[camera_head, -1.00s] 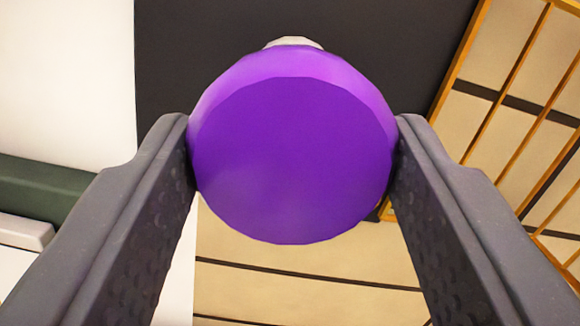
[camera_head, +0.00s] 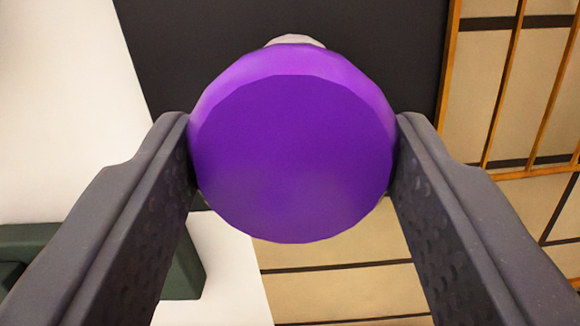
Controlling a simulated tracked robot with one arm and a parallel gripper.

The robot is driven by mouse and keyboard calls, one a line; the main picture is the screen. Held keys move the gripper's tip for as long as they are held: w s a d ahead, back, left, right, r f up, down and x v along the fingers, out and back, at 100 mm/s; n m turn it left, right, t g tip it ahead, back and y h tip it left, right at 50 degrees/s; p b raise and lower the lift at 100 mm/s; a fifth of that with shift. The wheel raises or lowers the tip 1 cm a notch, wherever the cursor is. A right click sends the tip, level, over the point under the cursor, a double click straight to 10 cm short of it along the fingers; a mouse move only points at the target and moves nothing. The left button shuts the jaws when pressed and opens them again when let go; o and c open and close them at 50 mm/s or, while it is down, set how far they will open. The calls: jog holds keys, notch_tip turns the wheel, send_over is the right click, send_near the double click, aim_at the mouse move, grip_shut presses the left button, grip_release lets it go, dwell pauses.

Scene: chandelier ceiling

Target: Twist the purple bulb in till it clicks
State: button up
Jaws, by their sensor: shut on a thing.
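The purple bulb (camera_head: 292,155) fills the middle of the view, its round end facing the camera. A small pale part of its base (camera_head: 296,40) shows above its top edge; the rest of the base is hidden behind the bulb. My gripper (camera_head: 292,140) is shut on the bulb, one dark finger pressed against its left side and one against its right. No socket or chandelier can be made out in this view.
A dark panel (camera_head: 290,20) lies behind the bulb. A wooden lattice with beige panels (camera_head: 490,85) is at the right. A white surface (camera_head: 60,110) is at the left, with a dark green object (camera_head: 180,270) at the lower left.

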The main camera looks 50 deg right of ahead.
jog(key=shift+w+m+g, duration=0.1)
jog(key=shift+m+g, duration=0.3)
jog(key=shift+m, duration=1.3)
jog(key=o, duration=1.7)
jog(key=b+v, duration=0.1)
jog(key=v, duration=0.1)
jog(key=b+v, duration=0.2)
jog(key=v, duration=0.1)
jog(key=r+b+v, duration=0.1)
jog(key=v, duration=0.1)
jog(key=shift+s+a+f, duration=0.1)
jog(key=shift+s+f, duration=0.05)
jog(key=shift+s, duration=0.25)
